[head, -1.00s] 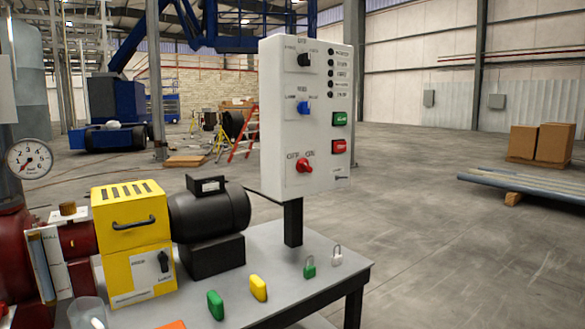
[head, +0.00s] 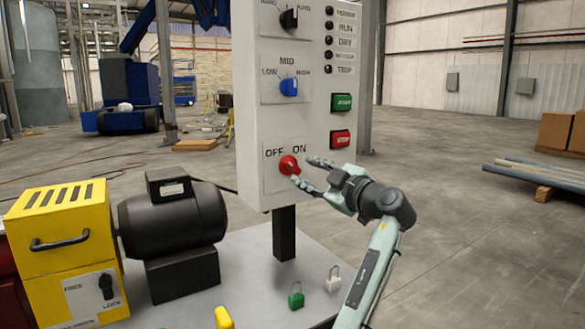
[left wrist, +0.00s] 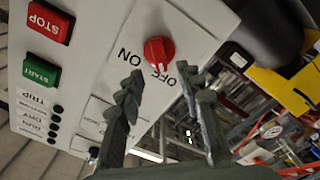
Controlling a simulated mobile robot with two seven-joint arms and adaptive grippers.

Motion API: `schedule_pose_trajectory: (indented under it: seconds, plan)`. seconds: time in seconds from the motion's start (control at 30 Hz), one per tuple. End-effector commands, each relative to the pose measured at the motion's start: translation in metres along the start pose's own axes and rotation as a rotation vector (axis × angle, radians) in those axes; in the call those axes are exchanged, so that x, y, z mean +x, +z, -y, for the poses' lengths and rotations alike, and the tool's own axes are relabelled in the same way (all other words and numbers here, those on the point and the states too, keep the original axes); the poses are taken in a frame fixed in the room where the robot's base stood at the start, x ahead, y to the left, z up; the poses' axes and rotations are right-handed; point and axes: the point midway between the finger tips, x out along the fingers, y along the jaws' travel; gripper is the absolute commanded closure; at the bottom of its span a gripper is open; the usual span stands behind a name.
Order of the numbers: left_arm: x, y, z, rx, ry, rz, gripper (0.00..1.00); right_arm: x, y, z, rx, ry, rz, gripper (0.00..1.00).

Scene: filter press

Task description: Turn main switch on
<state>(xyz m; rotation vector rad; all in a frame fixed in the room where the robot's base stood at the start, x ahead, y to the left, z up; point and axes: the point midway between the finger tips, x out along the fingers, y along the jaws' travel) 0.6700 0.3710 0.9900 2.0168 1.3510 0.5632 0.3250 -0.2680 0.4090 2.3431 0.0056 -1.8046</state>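The red main switch knob (head: 289,165) is low on the grey control panel (head: 297,110), with OFF printed to its upper left and ON to its upper right. In the left wrist view the knob (left wrist: 159,50) lies just beyond and between the open fingertips (left wrist: 162,76); contact cannot be told. My right gripper is not in view.
A green START button (head: 343,102) and red STOP button (head: 341,139) sit above right of the knob. A blue selector (head: 289,88) is above it. The yellow box (head: 65,250), black motor (head: 172,222) and padlocks (head: 297,295) stand on the table below.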

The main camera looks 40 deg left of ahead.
Motion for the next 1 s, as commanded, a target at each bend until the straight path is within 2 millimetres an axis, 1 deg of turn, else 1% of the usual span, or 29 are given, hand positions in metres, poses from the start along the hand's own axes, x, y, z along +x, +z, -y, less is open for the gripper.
schedule_pose_trajectory:
  seconds: [0.03, 0.2, 0.3, 0.47, 0.7, 0.77, 1.0]
  plan:
    - [0.01, -0.003, -0.001, 0.002, 0.0, -0.003, 0.64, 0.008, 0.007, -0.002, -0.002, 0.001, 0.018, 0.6]
    - [0.037, -0.002, -0.001, 0.003, 0.001, -0.001, 0.64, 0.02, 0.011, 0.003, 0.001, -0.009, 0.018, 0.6]
    - [0.049, -0.001, -0.001, 0.004, 0.001, -0.001, 0.64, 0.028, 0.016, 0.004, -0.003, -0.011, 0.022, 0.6]
    - [0.058, 0.0, 0.0, 0.002, 0.002, 0.002, 0.64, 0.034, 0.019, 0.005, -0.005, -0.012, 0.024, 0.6]
    - [0.059, 0.001, 0.0, 0.002, 0.002, 0.003, 0.64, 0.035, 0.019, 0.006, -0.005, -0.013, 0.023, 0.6]
    - [0.059, 0.001, 0.0, 0.002, 0.002, 0.003, 0.7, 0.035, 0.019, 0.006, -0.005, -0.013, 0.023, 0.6]
    - [0.059, 0.001, 0.0, 0.003, 0.002, 0.003, 1.0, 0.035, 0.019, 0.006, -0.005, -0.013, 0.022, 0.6]
